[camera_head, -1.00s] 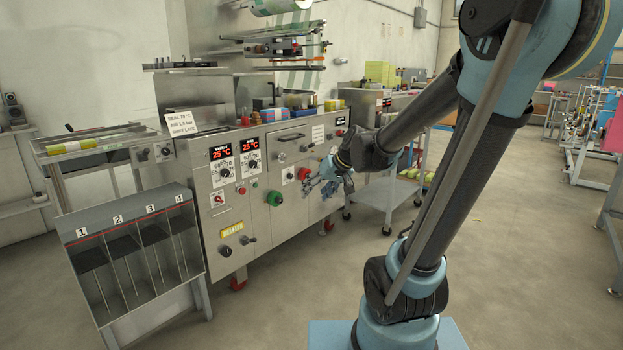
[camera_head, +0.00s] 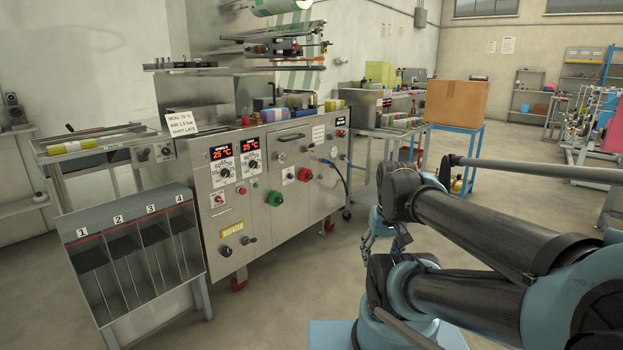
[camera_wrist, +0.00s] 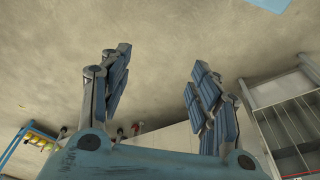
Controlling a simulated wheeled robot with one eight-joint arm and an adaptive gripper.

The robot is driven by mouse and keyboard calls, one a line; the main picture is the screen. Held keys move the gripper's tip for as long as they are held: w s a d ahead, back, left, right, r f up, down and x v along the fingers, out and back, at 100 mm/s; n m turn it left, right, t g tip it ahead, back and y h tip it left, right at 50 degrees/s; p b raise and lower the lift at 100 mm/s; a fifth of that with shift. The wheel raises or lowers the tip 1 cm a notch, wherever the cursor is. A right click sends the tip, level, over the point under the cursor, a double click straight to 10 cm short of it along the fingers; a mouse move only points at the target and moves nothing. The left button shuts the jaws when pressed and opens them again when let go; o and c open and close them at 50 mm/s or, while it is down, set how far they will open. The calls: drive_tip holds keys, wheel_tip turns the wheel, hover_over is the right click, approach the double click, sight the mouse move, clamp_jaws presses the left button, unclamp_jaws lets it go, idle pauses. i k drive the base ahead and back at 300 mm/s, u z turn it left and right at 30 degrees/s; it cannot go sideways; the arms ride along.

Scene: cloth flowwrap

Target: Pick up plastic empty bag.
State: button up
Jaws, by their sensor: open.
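I cannot make out a plastic empty bag in either view. Green and white film (camera_head: 298,78) hangs at the top of the wrapping machine (camera_head: 265,215), and I see no loose bag by it. My gripper (camera_wrist: 160,75) is open and empty in the wrist view, its blue-padded fingers spread apart over bare floor. In the head view my gripper (camera_head: 384,236) is low, right of the machine's front and partly hidden by my arm.
A four-slot rack (camera_head: 135,250) stands at the left front. Wrapped packs (camera_head: 70,146) lie on the infeed tray. A cardboard box (camera_head: 456,101) sits on a blue table (camera_head: 472,132) at the back right. The concrete floor (camera_head: 275,310) in front of the machine is clear.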

sight(99, 139)
drive_tip(key=u, duration=1.7)
drive_tip(key=i, duration=1.75)
drive_tip(key=z, duration=0.6)
